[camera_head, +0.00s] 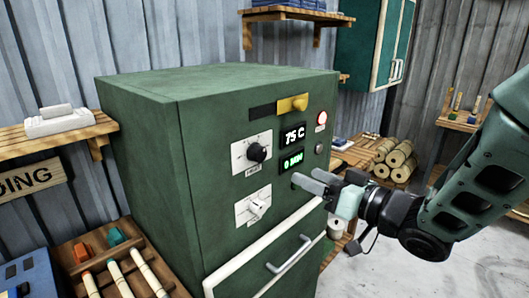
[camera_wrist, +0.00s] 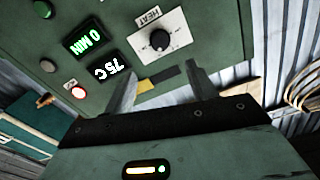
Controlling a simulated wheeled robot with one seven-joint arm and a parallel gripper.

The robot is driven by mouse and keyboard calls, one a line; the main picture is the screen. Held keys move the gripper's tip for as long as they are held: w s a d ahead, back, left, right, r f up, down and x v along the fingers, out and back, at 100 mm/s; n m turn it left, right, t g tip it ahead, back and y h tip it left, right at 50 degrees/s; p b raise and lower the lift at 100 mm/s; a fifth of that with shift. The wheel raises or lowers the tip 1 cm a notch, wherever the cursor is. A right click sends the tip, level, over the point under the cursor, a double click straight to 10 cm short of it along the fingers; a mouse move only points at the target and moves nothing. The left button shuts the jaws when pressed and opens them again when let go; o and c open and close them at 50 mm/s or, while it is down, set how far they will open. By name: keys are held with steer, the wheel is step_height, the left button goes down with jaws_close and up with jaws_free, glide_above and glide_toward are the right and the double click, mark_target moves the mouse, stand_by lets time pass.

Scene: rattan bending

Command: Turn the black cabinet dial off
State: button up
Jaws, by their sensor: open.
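The black dial (camera_head: 257,152) sits on a white plate on the front of the green cabinet (camera_head: 225,125), above a white dial (camera_head: 258,208). In the wrist view the black dial (camera_wrist: 160,40) shows upside down on its plate marked HEAT, with a small light mark on it. My gripper (camera_head: 304,180) is to the right of and below the black dial, in front of the cabinet face and apart from the dial. Its two fingers are spread and empty. In the wrist view the fingers (camera_wrist: 163,75) show below the dial.
A white rail and handle (camera_head: 290,254) project below. A wooden rack (camera_head: 115,260) stands at lower left.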

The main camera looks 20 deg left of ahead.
mark_target(262, 156)
steer(key=p+x, duration=0.5)
steer(key=x, duration=0.8)
steer(key=shift+r, duration=0.2)
steer(key=shift+w+a+f, duration=0.15)
steer(key=shift+w+a, duration=0.1)
steer(key=shift+a, duration=0.35)
steer(key=c, duration=1)
